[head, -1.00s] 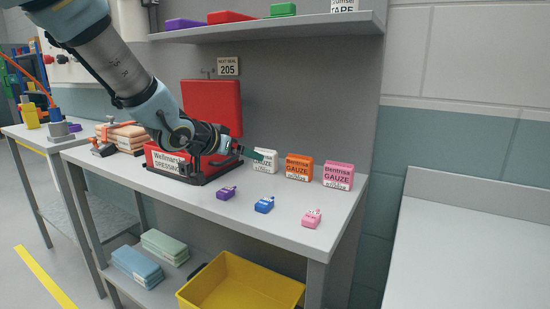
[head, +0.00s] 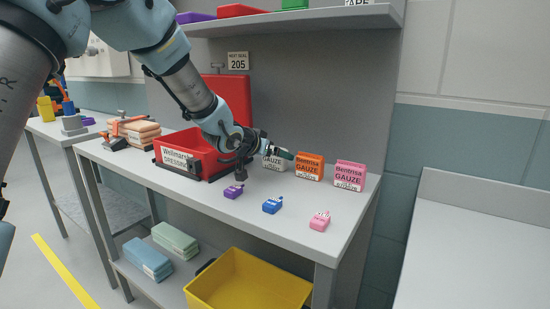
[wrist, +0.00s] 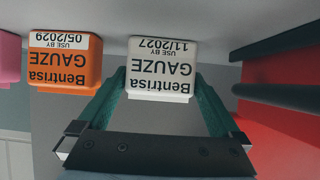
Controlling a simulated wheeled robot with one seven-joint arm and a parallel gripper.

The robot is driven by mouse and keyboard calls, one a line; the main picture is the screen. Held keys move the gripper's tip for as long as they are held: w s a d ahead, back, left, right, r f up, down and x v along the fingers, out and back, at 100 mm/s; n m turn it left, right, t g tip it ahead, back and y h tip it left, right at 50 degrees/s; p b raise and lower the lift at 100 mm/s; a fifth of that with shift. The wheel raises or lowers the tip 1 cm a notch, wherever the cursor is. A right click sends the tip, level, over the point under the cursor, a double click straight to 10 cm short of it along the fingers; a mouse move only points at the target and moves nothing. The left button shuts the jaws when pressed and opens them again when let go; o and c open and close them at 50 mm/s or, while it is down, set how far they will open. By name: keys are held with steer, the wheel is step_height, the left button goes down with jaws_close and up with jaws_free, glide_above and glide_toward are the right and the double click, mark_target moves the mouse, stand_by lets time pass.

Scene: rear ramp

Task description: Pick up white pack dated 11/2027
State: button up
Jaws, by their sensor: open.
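The white gauze pack (wrist: 161,62) shows upside down in the wrist view, with "USE BY 11/2027" on it. It stands on the bench and shows partly in the head view (head: 275,165), where my gripper hides its upper part. My gripper (wrist: 161,78) is open, with its green fingers on either side of the white pack. It also shows in the head view (head: 284,154). I cannot tell whether the fingertips touch the pack.
An orange gauze pack (head: 309,168), dated 05/2029, and a pink one (head: 349,177) stand beside it. A red bin (head: 184,145) is on the other side. Small purple (head: 234,191), blue (head: 272,205) and pink (head: 320,220) items lie in front. A shelf (head: 300,22) hangs above.

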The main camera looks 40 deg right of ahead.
steer(key=shift+w+d+f, duration=0.1)
steer(key=shift+d+f, duration=0.1)
steer(key=shift+d, duration=0.15)
steer(key=shift+c, duration=0.2)
steer(key=c, duration=0.9)
steer(key=shift+r, duration=0.1)
